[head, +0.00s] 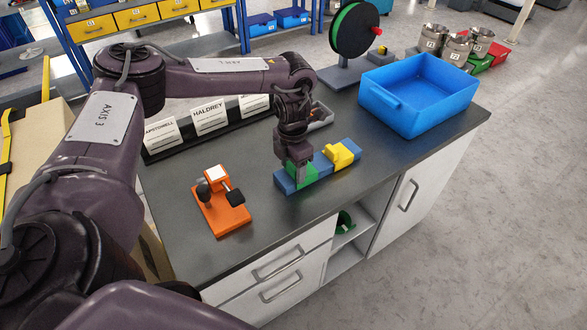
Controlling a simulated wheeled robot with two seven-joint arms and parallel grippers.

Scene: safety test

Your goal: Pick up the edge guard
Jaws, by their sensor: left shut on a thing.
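My left gripper (294,157) points down over a long blue block (316,165) near the table's front edge. It is shut on a green piece (302,174) at the left part of the blue block. The gripper hides part of the green piece. The green piece appears to touch the blue block; I cannot tell whether it is lifted. A yellow piece (341,154) with a raised knob sits at the block's right part. I cannot tell for certain which of these pieces is the edge guard. My right gripper is not in view.
An orange fixture (222,210) with black knobs stands left of the blue block. Behind are a black rack (170,154) with white name cards, a green reel (352,30) on a stand, and an open blue bin (427,101).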

